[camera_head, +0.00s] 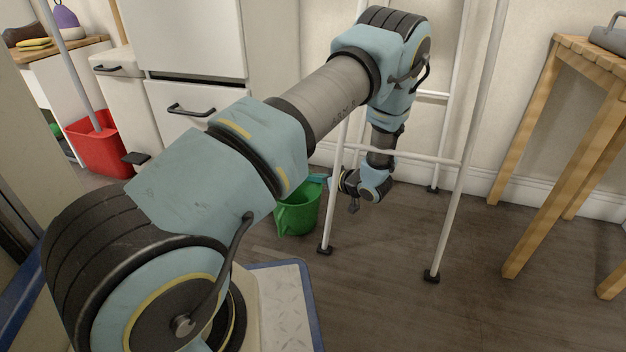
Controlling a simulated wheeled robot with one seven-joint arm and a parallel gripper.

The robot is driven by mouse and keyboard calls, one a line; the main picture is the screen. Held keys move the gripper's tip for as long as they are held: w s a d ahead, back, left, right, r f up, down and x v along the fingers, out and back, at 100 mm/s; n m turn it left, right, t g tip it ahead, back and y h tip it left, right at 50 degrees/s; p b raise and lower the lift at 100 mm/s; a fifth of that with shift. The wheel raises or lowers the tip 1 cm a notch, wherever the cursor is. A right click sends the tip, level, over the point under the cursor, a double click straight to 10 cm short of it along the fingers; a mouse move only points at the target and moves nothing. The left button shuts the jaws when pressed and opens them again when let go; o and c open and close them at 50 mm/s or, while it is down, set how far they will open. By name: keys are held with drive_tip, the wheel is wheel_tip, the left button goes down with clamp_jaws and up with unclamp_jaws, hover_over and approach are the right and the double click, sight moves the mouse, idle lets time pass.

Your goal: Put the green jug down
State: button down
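The green jug (296,217) is low near the floor, left of the white rack's front leg, in the head view. It looks upright, and its upper part is partly hidden behind my arm. My gripper (328,182) is at the jug's upper right rim, at the end of my arm, which reaches down beside the rack. The fingers are small and partly hidden, so I cannot tell whether they are closed on the rim. I cannot tell whether the jug's base touches the floor.
A white metal rack (462,170) stands around my forearm's end, its legs on the floor. A wooden table (580,62) is at right. A red bucket (100,148) with a pole stands at left by white cabinets (190,45). Dark floor (385,290) is clear in front.

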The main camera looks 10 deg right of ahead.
drive_tip(key=c, duration=1)
unclamp_jaws()
drive_tip(key=shift+p+v, duration=2.7)
drive_tip(key=shift+v, duration=3.3)
